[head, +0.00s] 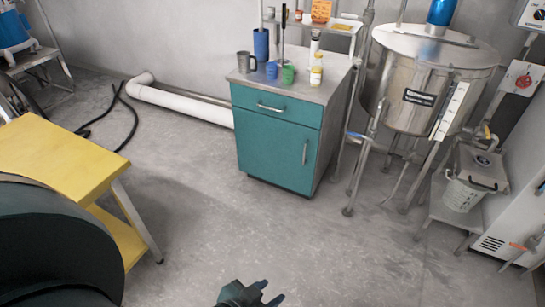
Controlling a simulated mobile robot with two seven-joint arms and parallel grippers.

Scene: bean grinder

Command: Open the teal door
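The teal door (270,150) is the lower front of a small cabinet with a grey worktop, at the upper middle of the head view. It looks shut, flush with the cabinet front. Its upright metal handle (305,152) is near the door's right edge. A teal drawer (275,105) with a horizontal handle sits above it and looks shut. My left gripper (270,292) is at the bottom edge, well in front of the cabinet and apart from it. Its two fingertips are spread with nothing visible between them. My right gripper is not in view.
Cups and bottles stand on the cabinet's worktop (318,89). A yellow table (55,150) is at the left. The grey floor before the door is clear.

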